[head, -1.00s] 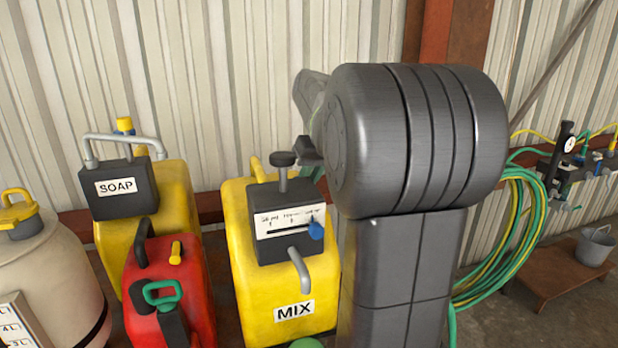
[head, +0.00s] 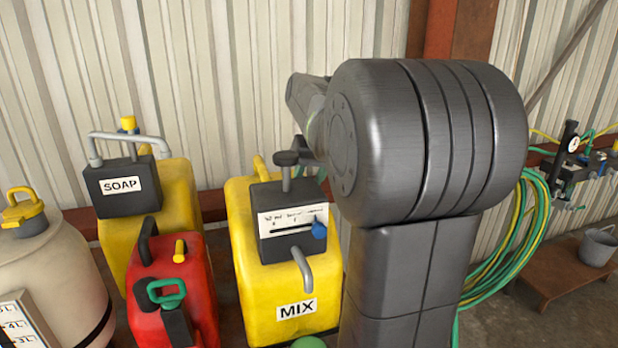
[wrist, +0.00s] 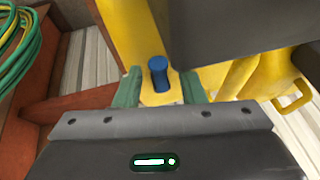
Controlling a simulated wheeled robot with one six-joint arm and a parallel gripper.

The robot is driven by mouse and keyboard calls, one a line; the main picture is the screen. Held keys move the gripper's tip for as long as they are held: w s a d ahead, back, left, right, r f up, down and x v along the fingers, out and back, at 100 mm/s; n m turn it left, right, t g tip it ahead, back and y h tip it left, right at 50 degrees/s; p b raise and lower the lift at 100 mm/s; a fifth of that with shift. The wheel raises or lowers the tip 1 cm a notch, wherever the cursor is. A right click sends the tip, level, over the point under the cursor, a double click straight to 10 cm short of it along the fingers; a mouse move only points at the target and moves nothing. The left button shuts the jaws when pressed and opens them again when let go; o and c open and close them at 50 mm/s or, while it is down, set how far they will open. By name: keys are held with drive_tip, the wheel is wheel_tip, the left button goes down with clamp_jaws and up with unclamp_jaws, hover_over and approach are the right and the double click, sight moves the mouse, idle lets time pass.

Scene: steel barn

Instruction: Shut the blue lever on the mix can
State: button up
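The yellow mix can (head: 283,307) stands in the middle of the head view. Its dark dispenser box (head: 287,247) has a slotted white panel, with a blue knob (head: 319,229) at the slot's right end. In the wrist view a blue lever (wrist: 158,73) stands out from a yellow part. I cannot tell whether it is the same blue piece. My gripper (wrist: 161,88) is open, with one green finger on each side of the blue lever and a gap on both sides. In the head view my arm hides the gripper.
A red can (head: 180,290) and a yellow soap can (head: 165,215) stand left of the mix can, with a cream tank (head: 50,275) further left. The corrugated wall (head: 250,80) is close behind. Green and yellow hoses (head: 510,250) hang at the right, beside a low wooden stand (head: 565,275).

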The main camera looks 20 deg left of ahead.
drive_tip(key=v, duration=1.3)
drive_tip(key=shift+d+r+b, duration=0.2)
drive_tip(key=shift+r+b, duration=0.15)
drive_tip(key=shift+s, duration=0.1)
drive_tip(key=x, duration=1.3)
drive_tip(key=shift+a+f+p, duration=0.15)
drive_tip(key=shift+f+p, duration=0.15)
drive_tip(key=shift+p, duration=0.05)
drive_tip(key=shift+w+f, duration=0.1)
drive_tip(key=shift+w, duration=0.1)
drive_tip(key=shift+n, duration=0.3)
